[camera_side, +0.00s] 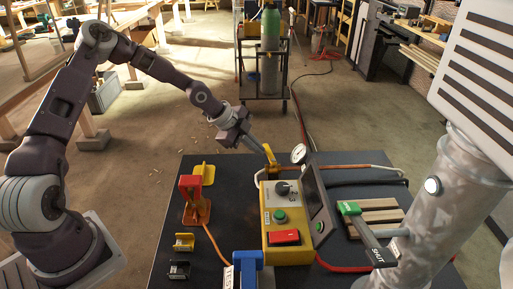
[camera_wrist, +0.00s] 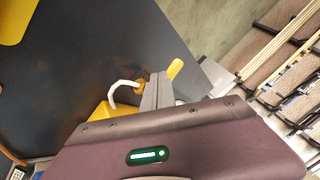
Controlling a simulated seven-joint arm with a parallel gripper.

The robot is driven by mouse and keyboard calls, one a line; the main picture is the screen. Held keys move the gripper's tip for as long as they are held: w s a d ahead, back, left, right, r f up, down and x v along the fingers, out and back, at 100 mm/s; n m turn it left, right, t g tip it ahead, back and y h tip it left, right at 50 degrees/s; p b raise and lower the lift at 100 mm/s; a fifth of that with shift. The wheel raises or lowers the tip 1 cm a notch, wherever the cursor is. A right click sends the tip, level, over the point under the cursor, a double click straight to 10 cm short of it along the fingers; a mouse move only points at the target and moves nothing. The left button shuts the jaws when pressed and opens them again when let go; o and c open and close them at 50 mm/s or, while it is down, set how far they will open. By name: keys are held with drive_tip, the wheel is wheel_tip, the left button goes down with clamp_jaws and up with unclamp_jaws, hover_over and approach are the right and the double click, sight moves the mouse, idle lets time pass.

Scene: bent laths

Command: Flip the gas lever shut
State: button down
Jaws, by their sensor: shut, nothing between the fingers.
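A yellow lever (camera_side: 270,157) stands at the back of the yellow control box (camera_side: 273,235), beside a round white gauge (camera_side: 298,153). I take it to be the gas lever; its exact angle is hard to read. It also shows in the wrist view (camera_wrist: 174,68), just right of my fingertips. My gripper (camera_side: 262,149) is shut and empty, its tips close against or beside the lever; I cannot tell whether they touch. In the wrist view my gripper (camera_wrist: 160,77) covers the lever's lower part.
The box carries a black knob (camera_side: 282,187), a green button (camera_side: 280,215) and a red switch (camera_side: 284,237). A red-topped holder (camera_side: 191,188) stands left. Bare dark tabletop (camera_side: 228,190) lies left of the box.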

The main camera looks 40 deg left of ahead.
drive_tip(key=v, duration=0.6)
drive_tip(key=shift+s+r, duration=0.2)
drive_tip(key=shift+r, duration=0.1)
drive_tip(key=shift+a, duration=0.1)
